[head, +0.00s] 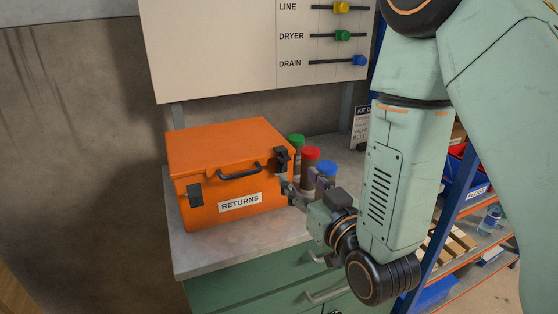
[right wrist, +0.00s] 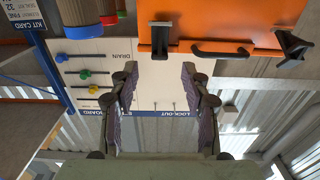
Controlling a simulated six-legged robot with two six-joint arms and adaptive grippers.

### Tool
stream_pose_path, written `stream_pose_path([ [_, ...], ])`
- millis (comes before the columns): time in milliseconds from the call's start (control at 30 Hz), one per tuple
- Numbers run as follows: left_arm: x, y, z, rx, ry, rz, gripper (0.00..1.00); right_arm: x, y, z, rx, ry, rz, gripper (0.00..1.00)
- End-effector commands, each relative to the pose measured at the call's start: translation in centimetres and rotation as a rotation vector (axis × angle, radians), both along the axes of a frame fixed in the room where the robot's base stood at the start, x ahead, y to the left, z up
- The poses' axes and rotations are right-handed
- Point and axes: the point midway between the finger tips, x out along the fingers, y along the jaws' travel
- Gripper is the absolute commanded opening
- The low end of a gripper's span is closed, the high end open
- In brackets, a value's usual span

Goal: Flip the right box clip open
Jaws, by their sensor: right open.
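The orange box (head: 222,147) with the RETURNS label (head: 239,203) stands on the grey bench top, its lid down. Its dark right clip (head: 282,159) is on the front near the right corner; in the right wrist view this clip (right wrist: 160,38) shows at the top, left of the handle (right wrist: 222,49). I cannot tell whether it is latched. The left clip (head: 194,195) is at the front's left. My right gripper (head: 300,186) is open and empty, just below and in front of the right clip. In the right wrist view its fingers (right wrist: 159,70) are spread, apart from the clip. My left gripper is not in view.
Several jars stand right of the box, with green (head: 296,139), red (head: 310,153) and blue (head: 327,168) lids, close behind my right gripper. A panel with sliders (head: 343,36) hangs behind. A blue shelf rack (head: 449,200) stands at right. Bare bench (head: 200,256) lies in front.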

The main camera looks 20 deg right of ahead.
Motion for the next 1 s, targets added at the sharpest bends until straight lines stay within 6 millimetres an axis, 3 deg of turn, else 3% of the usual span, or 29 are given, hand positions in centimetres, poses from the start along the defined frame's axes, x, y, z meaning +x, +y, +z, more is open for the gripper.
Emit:
stream_pose_path([
  [467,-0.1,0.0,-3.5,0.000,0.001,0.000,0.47,2.5,-0.4,-0.1,-0.001,-0.014,-0.002,0.47],
  [700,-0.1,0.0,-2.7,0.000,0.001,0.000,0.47,6.3,-0.1,0.2,-0.002,-0.010,-0.003,0.47],
  [1000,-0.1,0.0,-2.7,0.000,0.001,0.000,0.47,7.9,0.2,0.1,-0.001,-0.008,-0.002,0.47],
])
